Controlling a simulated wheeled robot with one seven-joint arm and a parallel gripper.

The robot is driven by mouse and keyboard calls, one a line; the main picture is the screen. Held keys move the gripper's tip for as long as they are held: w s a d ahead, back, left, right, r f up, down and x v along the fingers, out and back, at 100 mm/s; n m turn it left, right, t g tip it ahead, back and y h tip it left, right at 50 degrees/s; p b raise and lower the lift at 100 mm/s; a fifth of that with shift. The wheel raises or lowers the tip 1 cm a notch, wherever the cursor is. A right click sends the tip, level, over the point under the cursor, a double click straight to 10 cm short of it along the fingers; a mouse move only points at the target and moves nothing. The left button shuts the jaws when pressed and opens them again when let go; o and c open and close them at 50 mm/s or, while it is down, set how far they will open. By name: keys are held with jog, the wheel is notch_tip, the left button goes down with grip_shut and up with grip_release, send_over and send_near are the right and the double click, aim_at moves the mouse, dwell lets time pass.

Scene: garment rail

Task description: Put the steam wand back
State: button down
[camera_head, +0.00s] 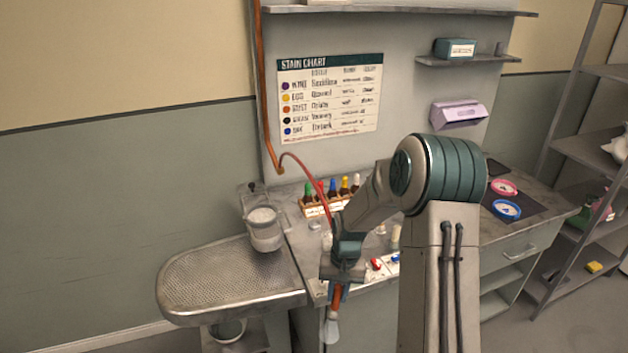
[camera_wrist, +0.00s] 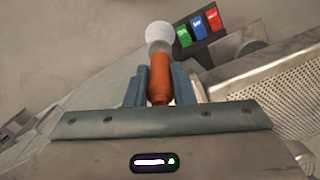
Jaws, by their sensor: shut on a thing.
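The steam wand (camera_head: 332,322) has an orange grip and a pale rounded head. My gripper (camera_head: 338,284) is shut on its orange grip, in front of the counter's near edge, with the head pointing down. In the wrist view the wand (camera_wrist: 160,76) sits between the two blue-grey fingers of my gripper (camera_wrist: 158,88), its pale head beyond the fingertips. A red hose (camera_head: 312,178) arcs from the copper pipe (camera_head: 264,95) on the wall panel down towards my gripper. Its lower end is hidden by my arm. I cannot make out a holder for the wand.
A perforated metal board (camera_head: 215,280) juts out at the left, with a clear-grey container (camera_head: 264,232) near its inner end. Several dropper bottles stand in a wooden rack (camera_head: 318,208) on the counter. A panel with green, blue and red keys (camera_wrist: 197,32) lies near the wand head in the wrist view.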

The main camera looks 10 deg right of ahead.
jog(key=w+r+m+t+h, duration=0.1)
jog(key=w+r+m, duration=0.5)
jog(key=r+m, duration=0.3)
jog(key=shift+w+a+m, duration=0.15)
jog(key=shift+a+m, duration=0.1)
jog(key=shift+m, duration=1.55)
